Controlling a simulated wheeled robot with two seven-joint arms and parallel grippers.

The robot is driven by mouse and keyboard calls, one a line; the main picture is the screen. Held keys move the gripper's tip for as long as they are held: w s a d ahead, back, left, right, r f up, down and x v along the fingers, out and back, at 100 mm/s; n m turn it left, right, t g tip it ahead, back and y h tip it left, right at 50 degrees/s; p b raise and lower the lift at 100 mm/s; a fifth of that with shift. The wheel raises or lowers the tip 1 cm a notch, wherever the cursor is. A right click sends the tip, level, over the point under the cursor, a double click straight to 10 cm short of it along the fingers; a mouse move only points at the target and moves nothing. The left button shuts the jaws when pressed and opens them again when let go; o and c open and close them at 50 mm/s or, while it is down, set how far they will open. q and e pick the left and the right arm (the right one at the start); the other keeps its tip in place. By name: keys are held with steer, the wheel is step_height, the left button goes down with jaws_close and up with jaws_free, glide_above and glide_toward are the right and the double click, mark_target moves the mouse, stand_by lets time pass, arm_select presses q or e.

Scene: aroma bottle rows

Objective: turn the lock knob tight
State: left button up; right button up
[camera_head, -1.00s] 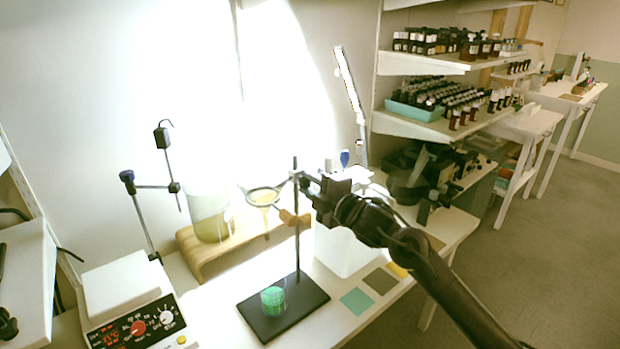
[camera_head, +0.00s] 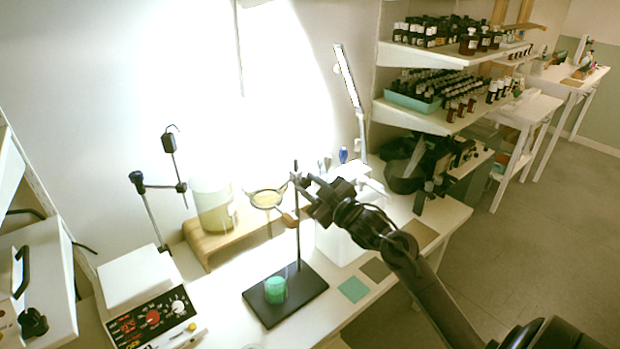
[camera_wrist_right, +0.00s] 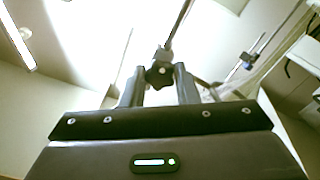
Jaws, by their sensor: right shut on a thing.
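The lock knob (camera_wrist_right: 160,76) is dark and lobed, and sits between the two fingers of my right gripper (camera_wrist_right: 159,83) in the right wrist view. In the head view my right gripper (camera_head: 306,184) is at the clamp near the top of the stand rod (camera_head: 297,235). It is shut on the knob, which its fingers largely hide there. A ring with a pale yellow filter (camera_head: 265,199) reaches left from the rod. My left gripper is not in view.
A green-filled glass (camera_head: 275,290) stands on the black stand base (camera_head: 312,290). A beaker (camera_head: 212,208) on a wooden riser (camera_head: 200,250) and a hotplate (camera_head: 135,280) are left. Bottle shelves (camera_head: 440,122) are at right.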

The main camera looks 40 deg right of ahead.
steer(key=shift+m+p, duration=0.7)
steer(key=shift+m, duration=0.4)
steer(key=o, duration=1)
steer(key=shift+c, duration=0.2)
steer(key=s+b, duration=0.2)
steer(key=s, duration=0.5)
steer(key=shift+s+d, duration=0.3)
steer(key=shift+s, duration=0.1)
